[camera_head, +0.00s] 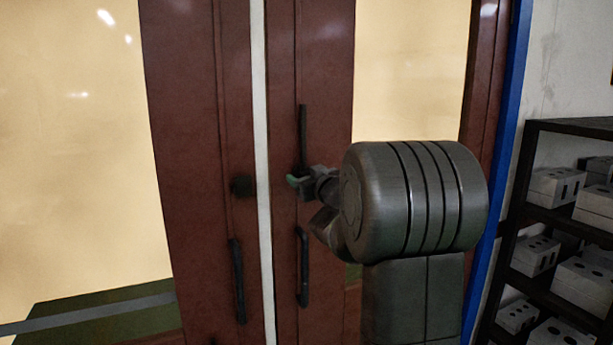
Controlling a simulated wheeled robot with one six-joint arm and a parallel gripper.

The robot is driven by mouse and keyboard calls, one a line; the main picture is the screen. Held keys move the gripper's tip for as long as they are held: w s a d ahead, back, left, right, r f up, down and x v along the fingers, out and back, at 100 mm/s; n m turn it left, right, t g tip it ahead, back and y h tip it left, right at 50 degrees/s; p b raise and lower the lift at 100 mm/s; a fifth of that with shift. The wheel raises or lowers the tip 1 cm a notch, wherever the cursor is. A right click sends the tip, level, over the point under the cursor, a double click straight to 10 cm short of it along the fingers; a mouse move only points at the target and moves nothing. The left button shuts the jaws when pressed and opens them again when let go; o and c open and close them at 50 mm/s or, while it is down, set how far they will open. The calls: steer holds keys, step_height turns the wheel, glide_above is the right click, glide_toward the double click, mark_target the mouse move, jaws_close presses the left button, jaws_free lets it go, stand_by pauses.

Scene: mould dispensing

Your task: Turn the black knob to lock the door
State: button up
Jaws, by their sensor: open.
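A reddish-brown double door (185,120) with pale yellowish panes stands ahead, with a light vertical strip (262,150) between its leaves. A small black knob-like block (242,187) sits on the left leaf, beside the strip. My gripper (295,181) is in front of the right leaf, to the right of this block and apart from it in the picture. The gripper is open, with a green patch at its tip. My arm's large dark link hides part of the right leaf. Whether another knob is behind the gripper cannot be told.
Black pull handles are on the left leaf (237,280) and the right leaf (303,280), below my gripper. A thin black upright bar (303,130) is just above the gripper. A black shelf (575,126) with grey boxes stands at the right, past a blue door frame (505,130).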

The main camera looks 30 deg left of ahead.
jaws_close()
steer(key=shift+n, duration=0.3)
steer(key=n+b, duration=0.2)
steer(key=n, duration=0.2)
steer(key=shift+f+b, duration=0.15)
steer(key=shift+b, duration=0.25)
steer(key=n+b, duration=0.2)
steer(key=n, duration=0.2)
steer(key=shift+n, duration=0.4)
steer(key=n+b, duration=0.2)
steer(key=n, duration=0.2)
steer(key=shift+h, duration=0.3)
steer(key=shift+n+b, duration=0.95)
steer(key=shift+n, duration=1.15)
